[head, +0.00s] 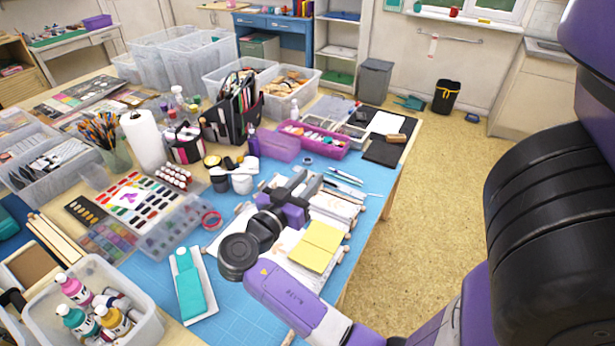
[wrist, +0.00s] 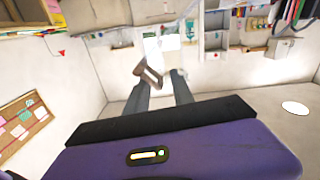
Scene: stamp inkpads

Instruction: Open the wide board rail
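Pale white board pieces with small wooden knobs at their ends lie on the blue mat in the head view. One (head: 334,208) is right of my gripper, and another (head: 285,243) lies nearer, partly under yellow sheets. I cannot tell which is the wide board rail, or whether its rail is open. My gripper (head: 297,184) is above the mat beside these boards, its wrist hiding part of them. In the wrist view my gripper (wrist: 161,82) has its two grey fingers apart, with a small brown-grey piece near the left fingertip. I see nothing held between them.
Yellow sheets (head: 318,246) lie on the near board. A purple tray (head: 314,139), metal tools (head: 345,177) and white cups (head: 242,181) stand behind. The table's right edge is close to the boards, with open floor beyond.

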